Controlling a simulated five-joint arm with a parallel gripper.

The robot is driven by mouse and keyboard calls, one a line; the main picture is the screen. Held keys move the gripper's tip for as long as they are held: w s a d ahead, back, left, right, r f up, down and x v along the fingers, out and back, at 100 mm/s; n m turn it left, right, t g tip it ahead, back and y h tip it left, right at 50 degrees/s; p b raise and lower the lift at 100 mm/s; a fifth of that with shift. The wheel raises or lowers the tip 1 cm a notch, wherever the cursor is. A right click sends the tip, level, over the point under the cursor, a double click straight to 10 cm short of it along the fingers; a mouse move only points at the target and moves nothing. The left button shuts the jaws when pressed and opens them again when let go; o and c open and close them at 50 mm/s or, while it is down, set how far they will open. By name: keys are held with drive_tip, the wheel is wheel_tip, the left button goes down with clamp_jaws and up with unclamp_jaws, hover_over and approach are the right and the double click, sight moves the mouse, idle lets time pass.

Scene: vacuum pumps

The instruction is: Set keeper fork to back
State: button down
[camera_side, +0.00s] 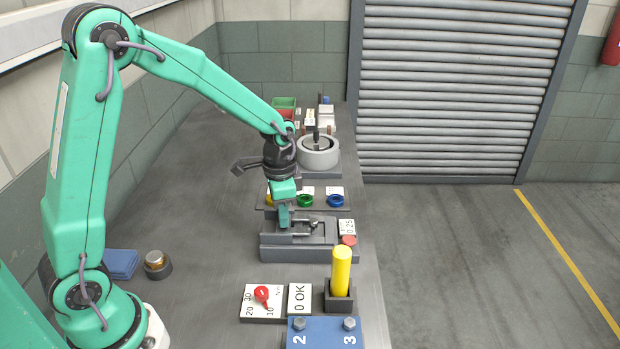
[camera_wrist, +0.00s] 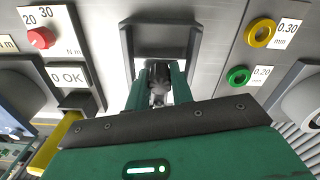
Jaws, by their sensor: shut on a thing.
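My gripper (camera_side: 284,220) reaches down onto the left part of a grey fixture (camera_side: 290,252) on the bench. In the wrist view my gripper (camera_wrist: 159,90) has its two green fingers closed on a small dark grip piece, which I take to be part of the keeper fork (camera_wrist: 158,86). A dark U-shaped frame (camera_wrist: 128,45) of the fixture surrounds a pale recess just beyond the fingertips. In the side view a small metal rod shows in the fixture, right of the fingers. My fingers hide much of the fork, so its exact position is unclear.
Yellow, green and blue rings (camera_side: 305,201) lie behind the fixture. A red button (camera_side: 348,240) is at its right. A red dial (camera_side: 262,293), a 0 OK plate (camera_side: 299,298) and an upright yellow cylinder (camera_side: 341,272) stand in front. The bench's left side is mostly clear.

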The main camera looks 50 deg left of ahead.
drive_tip(key=shift+s+a, duration=1.25)
drive_tip(key=shift+a, duration=0.05)
drive_tip(key=c, duration=1.2)
unclamp_jaws()
drive_tip(key=shift+w+d+r, duration=0.1)
drive_tip(key=shift+r, duration=0.4)
wheel_tip(320, 180, up, 7)
